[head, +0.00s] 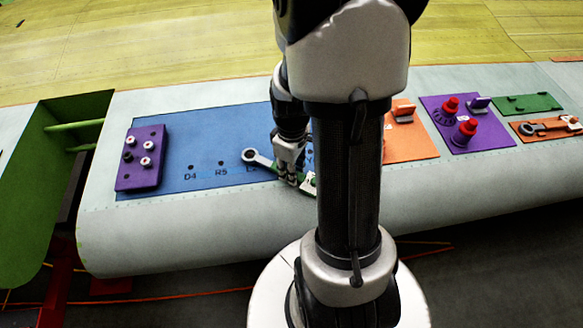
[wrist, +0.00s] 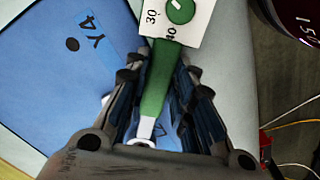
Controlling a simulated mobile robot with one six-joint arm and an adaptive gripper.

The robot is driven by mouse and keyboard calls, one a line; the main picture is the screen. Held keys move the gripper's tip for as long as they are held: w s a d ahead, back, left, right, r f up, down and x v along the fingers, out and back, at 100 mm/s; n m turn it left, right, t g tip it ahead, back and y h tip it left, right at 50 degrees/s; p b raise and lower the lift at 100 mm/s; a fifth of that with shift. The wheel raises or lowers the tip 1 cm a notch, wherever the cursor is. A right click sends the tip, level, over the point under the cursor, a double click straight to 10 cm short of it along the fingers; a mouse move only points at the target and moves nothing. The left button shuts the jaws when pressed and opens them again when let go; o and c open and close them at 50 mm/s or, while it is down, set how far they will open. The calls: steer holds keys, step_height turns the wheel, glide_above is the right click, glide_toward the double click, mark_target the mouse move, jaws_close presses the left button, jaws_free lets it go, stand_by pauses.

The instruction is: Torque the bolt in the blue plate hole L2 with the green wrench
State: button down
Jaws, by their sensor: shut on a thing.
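My gripper (head: 290,176) is shut on the green handle of the wrench (wrist: 154,88). In the head view the wrench's grey ring end (head: 250,157) sticks out left over the blue plate (head: 170,152), by a label starting with L. Whether the ring touches the plate or sits around a bolt cannot be told; the L2 hole and any bolt are hidden. The wrench's white dial end, marked 30 and 40, points to the top of the wrist view. The wrist view also shows the blue plate (wrist: 50,85) with an open hole by the label Y4.
A purple block (head: 126,180) with several bolts stands on the plate's left end. To the right are an orange plate (head: 425,150), a purple plate with red-topped pieces (head: 487,138), a green plate (head: 528,103) and another orange plate with a tool. My arm hides the middle.

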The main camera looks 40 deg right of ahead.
mark_target(277, 192)
stand_by(0.3)
steer(key=shift+s+a+f+m, duration=0.1)
steer(key=shift+s+a+m, duration=0.05)
steer(key=shift+a+m, duration=0.5)
steer(key=shift+s+a+f+m, duration=0.1)
steer(key=shift+a+m, duration=0.45)
steer(key=shift+a, duration=0.15)
steer(key=shift+a+m+b, duration=0.3)
steer(key=shift+a+m, duration=0.9)
steer(key=shift+a, duration=0.15)
steer(key=shift+a, duration=0.1)
steer(key=shift+w+a+f+m, duration=0.1)
steer(key=shift+w+a+m, duration=0.05)
steer(key=shift+a+m, duration=0.5)
steer(key=shift+w+a+m, duration=0.1)
steer(key=shift+a+m, duration=0.45)
steer(key=shift+a, duration=0.05)
